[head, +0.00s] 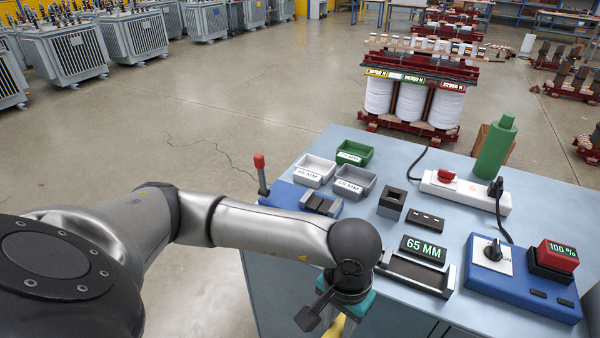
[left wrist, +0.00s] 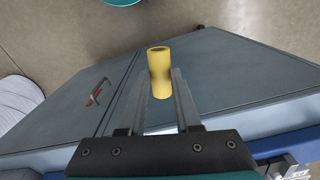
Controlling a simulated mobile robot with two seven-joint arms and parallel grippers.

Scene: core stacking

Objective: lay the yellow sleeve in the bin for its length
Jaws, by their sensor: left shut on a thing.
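The yellow sleeve (left wrist: 160,72) is a short round tube, held between the two fingers of my left gripper (left wrist: 160,78) in the left wrist view. In the head view only a bit of yellow (head: 349,328) shows under the gripper at the bottom edge, in front of the bench. Three small bins stand on the bench's far left: a white bin (head: 314,170), a grey bin (head: 354,181) and a green bin (head: 354,152). Their labels end in "MM"; the numbers are hard to read. A display (head: 423,249) reads "65 MM". My right gripper is not in view.
A grey channel gauge (head: 415,274) lies by the display. A blue fixture with a red-knobbed lever (head: 260,170) stands beside the bins. A dark square block (head: 392,204), a green bottle (head: 495,150), a power strip (head: 465,192) and a blue control box (head: 520,278) occupy the bench.

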